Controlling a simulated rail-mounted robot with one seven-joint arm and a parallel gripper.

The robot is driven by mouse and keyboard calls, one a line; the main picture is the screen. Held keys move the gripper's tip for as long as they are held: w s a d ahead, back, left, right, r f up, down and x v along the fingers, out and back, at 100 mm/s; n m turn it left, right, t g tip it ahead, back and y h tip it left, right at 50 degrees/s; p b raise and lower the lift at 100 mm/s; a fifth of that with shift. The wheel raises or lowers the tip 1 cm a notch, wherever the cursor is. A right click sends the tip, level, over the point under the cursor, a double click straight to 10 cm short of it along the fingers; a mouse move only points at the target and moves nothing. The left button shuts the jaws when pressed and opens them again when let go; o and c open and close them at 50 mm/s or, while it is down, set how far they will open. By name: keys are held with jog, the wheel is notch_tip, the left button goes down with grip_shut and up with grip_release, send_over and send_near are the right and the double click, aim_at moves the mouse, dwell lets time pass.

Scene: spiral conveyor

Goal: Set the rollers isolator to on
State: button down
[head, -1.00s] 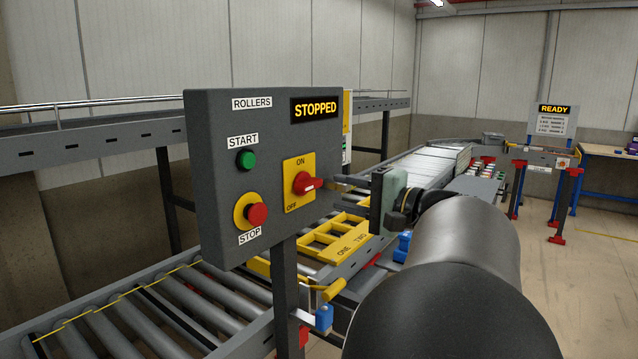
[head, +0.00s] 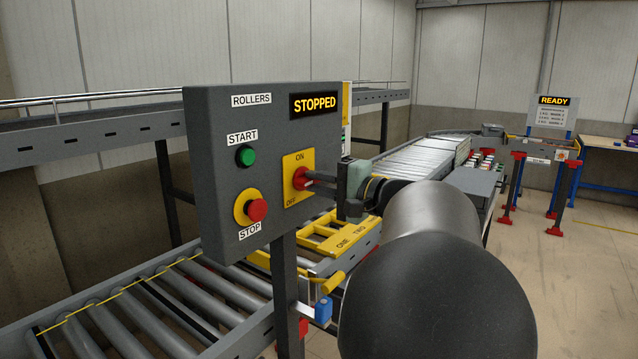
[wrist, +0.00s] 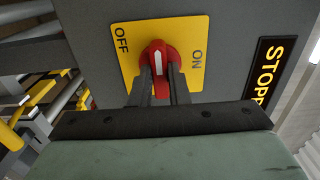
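The rollers isolator is a red rotary knob (head: 300,178) on a yellow plate (head: 291,200) marked ON above and OFF below in the head view. In the wrist view the red knob (wrist: 158,60) has a white mark pointing up the picture, between the words OFF and ON. My gripper (head: 315,178) is at the knob. In the wrist view its two dark fingers (wrist: 160,82) lie on either side of the knob's grip. I cannot tell whether they press on it. In the head view the fingers partly cover the knob.
The grey panel (head: 225,115) also carries a green START button (head: 246,156), a red STOP button (head: 257,210) and a display (head: 315,104) reading STOPPED. A roller conveyor (head: 130,310) runs below. A yellow frame (head: 345,238) lies behind my arm.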

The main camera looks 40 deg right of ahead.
jog(key=shift+m, duration=0.4)
jog(key=m, duration=0.3)
jog(key=shift+m+p, duration=0.35)
jog(key=shift+m, duration=0.05)
jog(key=m+p, duration=0.7)
jog(key=m, duration=0.6)
jog(key=shift+m, duration=0.3)
jog(key=c, duration=1.4)
grip_release()
